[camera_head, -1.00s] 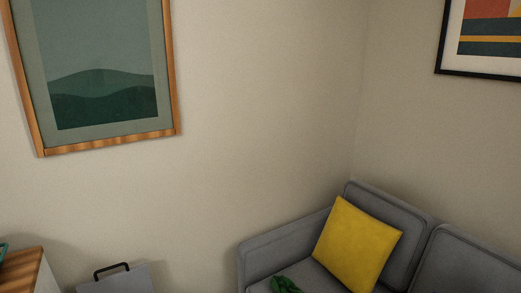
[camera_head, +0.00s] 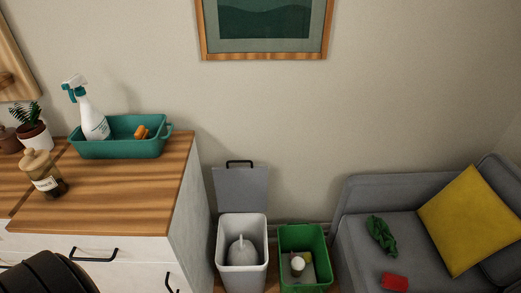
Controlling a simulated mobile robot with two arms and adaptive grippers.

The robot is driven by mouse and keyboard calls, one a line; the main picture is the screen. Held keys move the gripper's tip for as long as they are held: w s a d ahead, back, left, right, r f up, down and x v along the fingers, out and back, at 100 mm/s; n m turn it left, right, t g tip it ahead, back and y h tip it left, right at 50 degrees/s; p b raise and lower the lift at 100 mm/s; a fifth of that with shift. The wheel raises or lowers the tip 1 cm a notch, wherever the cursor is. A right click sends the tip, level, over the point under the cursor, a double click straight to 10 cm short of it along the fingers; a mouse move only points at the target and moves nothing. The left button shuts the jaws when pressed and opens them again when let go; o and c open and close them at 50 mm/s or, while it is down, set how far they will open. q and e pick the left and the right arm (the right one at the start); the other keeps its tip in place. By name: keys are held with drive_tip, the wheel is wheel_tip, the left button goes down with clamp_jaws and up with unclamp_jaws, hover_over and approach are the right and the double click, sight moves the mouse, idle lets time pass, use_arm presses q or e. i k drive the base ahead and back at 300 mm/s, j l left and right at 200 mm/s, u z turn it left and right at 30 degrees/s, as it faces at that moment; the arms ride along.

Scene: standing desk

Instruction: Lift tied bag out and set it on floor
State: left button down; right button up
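A pale grey tied bag (camera_head: 242,252) with a knotted top sits inside a light grey bin (camera_head: 222,276). The bin's grey lid (camera_head: 241,190), with a black handle, stands raised behind it. Only the upper part of the bag shows; the bin walls hide the rest. The bin stands between the wooden-topped cabinet and a green bin. The floor around the bin is mostly out of view. A dark rounded part at the lower left seems to be mine, but no gripper fingers show.
A green bin (camera_head: 287,240) with some items inside stands right of the grey bin. The cabinet (camera_head: 110,205) on the left carries a teal caddy (camera_head: 120,153), spray bottle (camera_head: 94,120), jar (camera_head: 44,177) and plant (camera_head: 34,128). A grey sofa (camera_head: 365,220) with a yellow cushion (camera_head: 466,220) stands right.

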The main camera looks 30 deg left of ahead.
sight(242, 252)
drive_tip(key=u, duration=1.15)
